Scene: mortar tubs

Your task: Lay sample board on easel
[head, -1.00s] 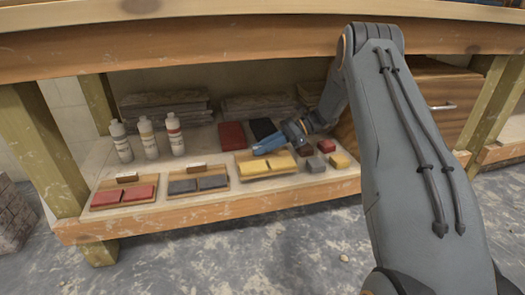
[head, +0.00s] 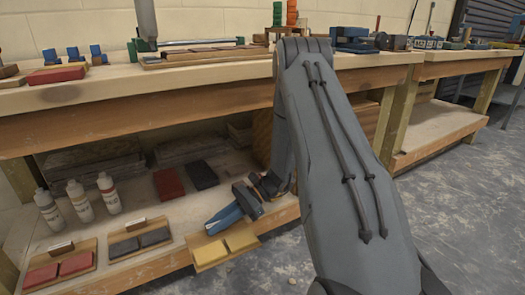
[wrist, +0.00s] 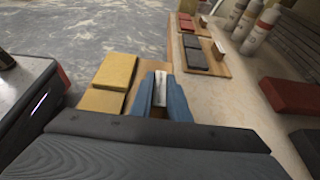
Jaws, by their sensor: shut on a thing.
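My gripper (head: 222,216) has blue fingers and is shut on the sample board with two yellow tiles (head: 226,247). The board is a thin wooden plate, held at the front edge of the low shelf and overlapping it in the head view. In the wrist view the fingers (wrist: 162,95) close on the pale upright grip (wrist: 159,88) of the board, and the yellow tiles (wrist: 110,80) lie to their left, partly over the floor. I cannot pick out the easel for certain.
Boards with red tiles (head: 60,267) and grey tiles (head: 140,243) lie on the shelf. Several bottles (head: 80,201), a red block (head: 168,182) and a black block (head: 202,174) stand behind. The bench top (head: 140,82) overhangs the shelf. The floor at the right is clear.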

